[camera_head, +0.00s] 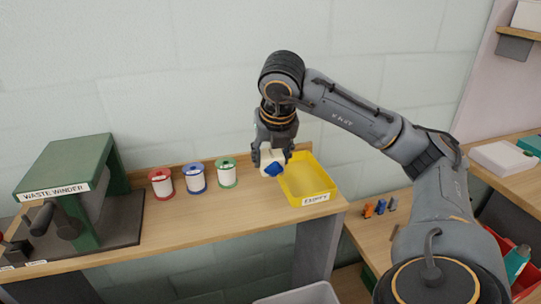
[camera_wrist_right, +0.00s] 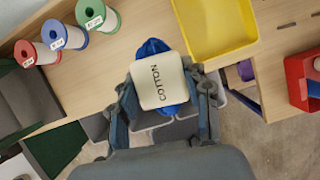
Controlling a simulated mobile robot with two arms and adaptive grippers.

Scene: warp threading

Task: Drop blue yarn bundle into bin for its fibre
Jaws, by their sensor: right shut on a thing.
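The blue yarn bundle (camera_head: 274,170) hangs in my right gripper (camera_head: 272,154), just left of the yellow tray on the bench. In the right wrist view the blue yarn (camera_wrist_right: 152,47) shows around a white tag (camera_wrist_right: 160,84) that reads COTTON. The right gripper's two fingers are shut on the bundle from both sides. Grey bins (camera_wrist_right: 176,131) show below the bench edge, partly hidden by the gripper. The corner of a grey bin (camera_head: 302,293) shows at the bottom of the head view; no label on it is visible. My left gripper is out of view.
The yellow tray (camera_head: 305,180) on the bench is empty. Red (camera_head: 161,182), blue (camera_head: 194,178) and green (camera_head: 226,173) spools stand left of the gripper. A green waste winder (camera_head: 75,190) stands further left. Bare bench (camera_head: 215,212) lies in front of the spools.

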